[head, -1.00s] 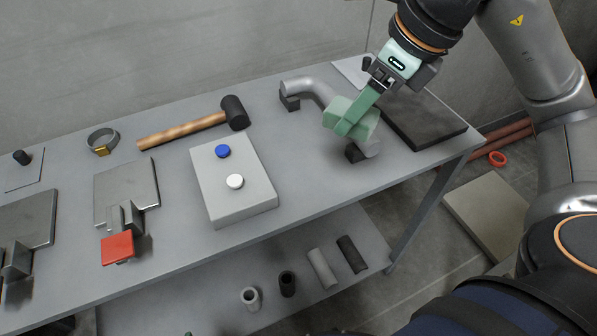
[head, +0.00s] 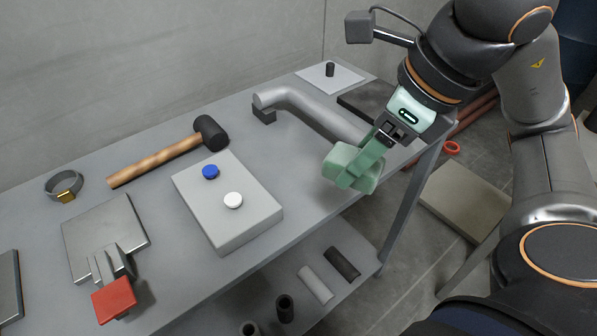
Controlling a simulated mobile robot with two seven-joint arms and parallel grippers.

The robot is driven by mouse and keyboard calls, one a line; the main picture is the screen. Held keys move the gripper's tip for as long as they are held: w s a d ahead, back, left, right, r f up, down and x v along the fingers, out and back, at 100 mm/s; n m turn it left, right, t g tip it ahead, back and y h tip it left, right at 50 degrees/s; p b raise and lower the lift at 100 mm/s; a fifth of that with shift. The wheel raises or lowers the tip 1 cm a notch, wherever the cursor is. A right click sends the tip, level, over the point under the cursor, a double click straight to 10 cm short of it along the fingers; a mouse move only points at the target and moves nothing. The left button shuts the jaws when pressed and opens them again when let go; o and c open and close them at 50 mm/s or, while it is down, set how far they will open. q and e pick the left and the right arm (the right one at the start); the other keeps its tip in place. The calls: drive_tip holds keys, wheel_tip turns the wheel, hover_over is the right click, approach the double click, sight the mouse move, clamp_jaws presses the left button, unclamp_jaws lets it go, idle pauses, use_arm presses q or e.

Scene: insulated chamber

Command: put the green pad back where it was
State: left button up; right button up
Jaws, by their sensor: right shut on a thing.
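The green pad (head: 350,168) is a pale green block with a green handle. My right gripper (head: 388,137) is shut on its handle and holds it at the table's front right edge, seemingly raised above the top. A grey bent pipe (head: 305,108) lies behind the pad on the table; its near end is hidden by the pad and gripper. My left gripper is not in view.
A grey box (head: 222,205) with a blue and a white button stands mid-table, with a hammer (head: 165,157) behind it. A ring clamp (head: 65,186) lies at left. A dark slab (head: 362,103) lies at right. Short tubes (head: 315,284) stand or lie on the lower shelf.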

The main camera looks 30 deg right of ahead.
sight(344, 143)
drive_tip(key=w+p, duration=0.2)
drive_tip(key=shift+w+d+f+p, duration=0.15)
drive_tip(key=shift+w+f+p, duration=0.1)
drive_tip(key=shift+f+p, duration=0.1)
drive_tip(key=shift+w+f+p, duration=0.25)
drive_tip(key=shift+w+p, duration=0.35)
drive_tip(key=shift+p, duration=0.2)
drive_tip(key=w+f+p, duration=0.1)
drive_tip(key=w+f, duration=0.1)
drive_tip(key=w+f+p, duration=0.1)
drive_tip(key=w+f, duration=0.1)
drive_tip(key=w, duration=0.1)
drive_tip(key=w+f+p, duration=0.1)
drive_tip(key=w+f, duration=0.2)
drive_tip(key=shift+w+d+f, duration=0.1)
drive_tip(key=shift+w+d, duration=0.15)
drive_tip(key=shift+w+f, duration=0.45)
drive_tip(key=shift+f, duration=0.05)
wheel_tip(344, 143, down, 3)
drive_tip(key=shift+w+f, duration=0.1)
drive_tip(key=shift+w, duration=0.05)
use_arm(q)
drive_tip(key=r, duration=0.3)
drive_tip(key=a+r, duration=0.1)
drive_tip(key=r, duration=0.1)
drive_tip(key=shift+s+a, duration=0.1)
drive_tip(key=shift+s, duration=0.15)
use_arm(e)
drive_tip(key=shift+f, duration=0.15)
